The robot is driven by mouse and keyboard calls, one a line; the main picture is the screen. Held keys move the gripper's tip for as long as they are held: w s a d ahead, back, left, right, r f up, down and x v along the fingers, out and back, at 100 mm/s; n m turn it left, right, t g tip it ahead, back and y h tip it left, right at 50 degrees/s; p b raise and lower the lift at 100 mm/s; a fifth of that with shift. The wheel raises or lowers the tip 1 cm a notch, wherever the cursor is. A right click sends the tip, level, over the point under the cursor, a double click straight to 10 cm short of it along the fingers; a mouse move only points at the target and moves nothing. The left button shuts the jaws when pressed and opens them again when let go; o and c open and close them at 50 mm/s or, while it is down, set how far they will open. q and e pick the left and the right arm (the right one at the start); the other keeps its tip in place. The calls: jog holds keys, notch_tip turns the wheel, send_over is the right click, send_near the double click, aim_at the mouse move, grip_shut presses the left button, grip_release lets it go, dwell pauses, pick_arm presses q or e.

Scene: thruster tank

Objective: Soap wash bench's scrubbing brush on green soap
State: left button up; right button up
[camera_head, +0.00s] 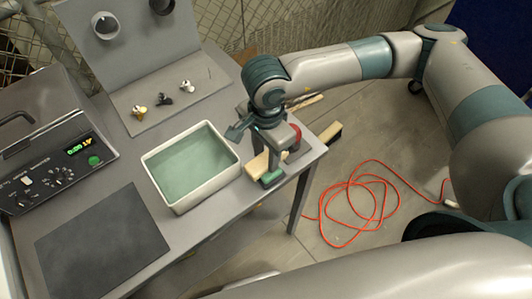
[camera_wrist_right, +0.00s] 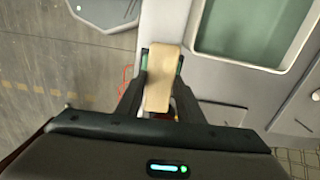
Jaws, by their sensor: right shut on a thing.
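My right gripper (camera_head: 268,166) is over the right end of the bench, beside the white tank. It is shut on a pale wooden block, which looks like the scrubbing brush (camera_head: 257,164). In the right wrist view the block (camera_wrist_right: 162,78) sits between the two fingers (camera_wrist_right: 161,65); its bristles are hidden. A small green patch shows at the gripper's tip in the head view; I cannot tell whether it is a finger pad or the green soap. No separate green soap shows clearly. My left gripper is not in view.
The white tank (camera_head: 208,197) of greenish liquid stands mid-bench. A control box (camera_head: 55,165), a dark mat (camera_head: 100,243) and small fittings (camera_head: 163,99) lie left and behind. A red item (camera_head: 295,137) is partly hidden behind the gripper. An orange cable (camera_head: 350,205) lies on the floor.

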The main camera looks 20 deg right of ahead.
aim_at(267, 158)
jog(key=shift+s+f+b, duration=0.2)
jog(key=shift+f+b, duration=0.2)
jog(key=shift+b, duration=0.55)
dwell(3.3)
jog(key=shift+w+r, duration=0.15)
jog(key=shift+r, duration=0.55)
jog(key=shift+r+p, duration=0.75)
jog(key=shift+r, duration=2.2)
jog(key=shift+w+d, duration=0.1)
jog(key=shift+d, duration=0.05)
jog(key=d+n, duration=0.1)
jog(key=n, duration=0.1)
jog(key=w+d+n, duration=0.1)
jog(key=n, duration=0.1)
jog(key=d+n, duration=0.1)
jog(key=n, duration=0.1)
jog(key=shift+w+d+r+n, duration=0.15)
jog(key=shift+d+r+n, duration=0.05)
jog(key=shift+d+n, duration=0.2)
jog(key=d+n, duration=0.1)
jog(key=n, duration=0.1)
jog(key=d+n, duration=0.1)
jog(key=n, duration=0.1)
jog(key=w+d+n, duration=0.1)
jog(key=d+n, duration=0.1)
jog(key=shift+r+n, duration=0.2)
jog(key=shift+n, duration=0.2)
